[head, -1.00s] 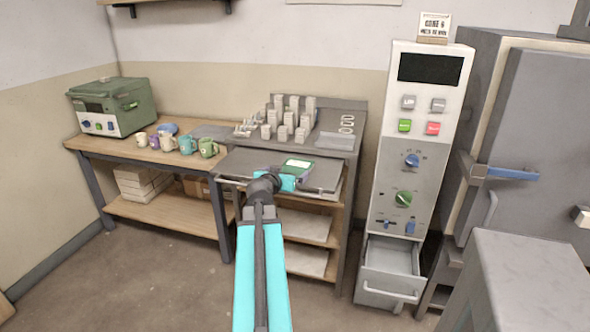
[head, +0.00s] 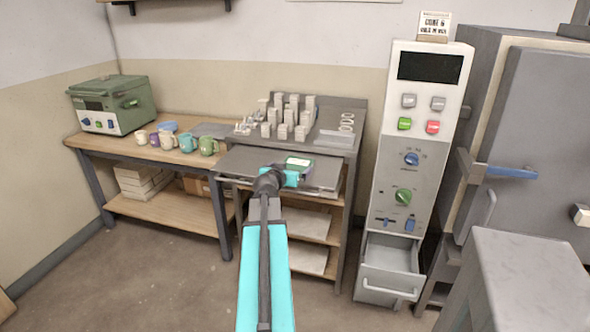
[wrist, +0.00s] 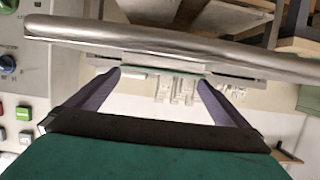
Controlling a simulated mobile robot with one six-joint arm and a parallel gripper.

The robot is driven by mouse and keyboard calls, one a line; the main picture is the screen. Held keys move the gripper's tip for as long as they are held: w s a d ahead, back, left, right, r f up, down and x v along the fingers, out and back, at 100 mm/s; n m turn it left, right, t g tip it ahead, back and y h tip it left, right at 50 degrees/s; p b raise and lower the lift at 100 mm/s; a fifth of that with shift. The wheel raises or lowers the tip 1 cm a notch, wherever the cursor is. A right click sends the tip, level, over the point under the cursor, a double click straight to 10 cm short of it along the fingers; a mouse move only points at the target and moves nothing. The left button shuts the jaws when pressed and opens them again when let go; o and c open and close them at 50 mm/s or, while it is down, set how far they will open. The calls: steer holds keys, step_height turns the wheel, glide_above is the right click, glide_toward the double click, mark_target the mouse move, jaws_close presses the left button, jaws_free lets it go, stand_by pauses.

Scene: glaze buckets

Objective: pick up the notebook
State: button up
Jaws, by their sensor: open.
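The notebook (head: 299,163) appears as a small dark green item with a pale patch on its top, on the grey pull-out tray (head: 252,165). My gripper (head: 291,178) is right in front of the notebook in the head view, and its turquoise body hides the notebook's near part. In the wrist view my gripper (wrist: 158,78) has its two dark fingers spread apart. A thin green strip, probably the notebook's edge (wrist: 180,69), shows between the fingertips. I cannot tell whether the fingers touch it.
A shiny metal bar (wrist: 140,38) crosses the wrist view close to the fingers. Grey blocks (head: 288,115) stand on the surface behind the tray. Several mugs (head: 187,143) stand on the wooden table at left. A control cabinet (head: 415,150) with an open drawer (head: 391,255) stands at right.

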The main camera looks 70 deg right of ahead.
mark_target(296, 165)
steer(key=shift+p+x, duration=0.55)
steer(key=shift+x, duration=1.8)
steer(key=shift+s+a+f, duration=0.1)
steer(key=shift+s+f, duration=0.05)
steer(key=shift+c, duration=0.4)
steer(key=c, duration=0.8)
steer(key=shift+c, duration=0.2)
steer(key=shift+r, duration=1.65)
steer(key=shift+s+a+r+b, duration=0.15)
steer(key=shift+a+b, duration=0.1)
steer(key=shift+b, duration=0.05)
steer(key=s+a+b, duration=0.1)
steer(key=s+a, duration=0.1)
steer(key=s+a+b, duration=0.1)
steer(key=a, duration=0.2)
steer(key=s+a+b, duration=0.1)
steer(key=s+a, duration=0.1)
steer(key=a, duration=0.1)
steer(key=shift+s+a+r, duration=0.2)
steer(key=shift+s+r, duration=0.1)
steer(key=shift+s, duration=0.05)
steer(key=b, duration=0.5)
steer(key=shift+s+a, duration=0.15)
steer(key=shift+s, duration=0.15)
